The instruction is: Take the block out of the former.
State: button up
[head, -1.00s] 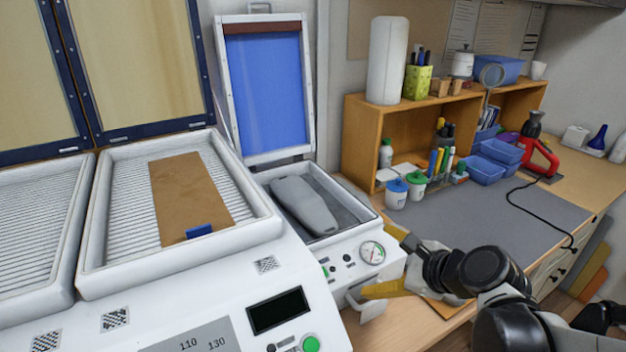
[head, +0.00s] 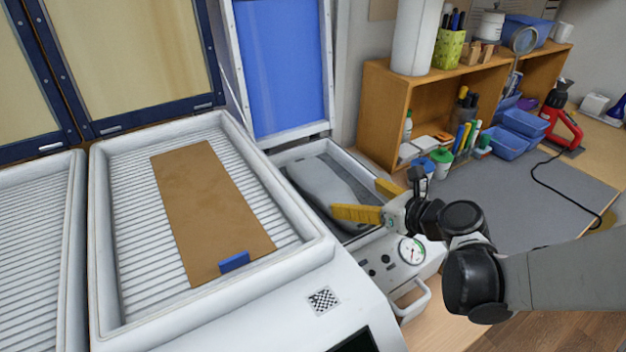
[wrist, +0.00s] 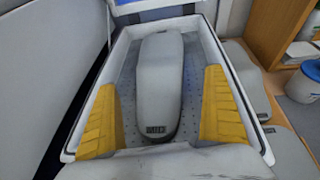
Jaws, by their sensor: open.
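The former (head: 287,152) is a white box with a raised lid (head: 285,65) that has a blue sheet. Inside it lies the block (head: 322,178), a grey foot-shaped form, which also shows lengthwise in the wrist view (wrist: 160,80). My gripper (head: 362,200) is at the front of the former, its yellow fingers apart. In the wrist view my gripper (wrist: 158,108) has one finger on each side of the block's near end, with visible gaps and no clear contact. Nothing is held between the fingers.
The heater tray (head: 105,225) with a brown sheet (head: 205,205) stands left of the former. A gauge (head: 411,250) and handle (head: 412,300) are on the former's front. A wooden shelf (head: 385,100) and a grey mat (head: 520,205) are to the right.

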aim_at(333, 189)
jog(key=b+x, duration=0.1)
jog(key=x, duration=0.3)
jog(key=shift+w+a+f, duration=0.1)
jog(key=shift+f, duration=0.15)
jog(key=b+x, duration=0.2)
jog(key=x, duration=0.3)
jog(key=shift+w+a+b, duration=0.25)
jog(key=shift+b, duration=0.15)
jog(key=shift+r, duration=0.1)
jog(key=c, duration=1.3)
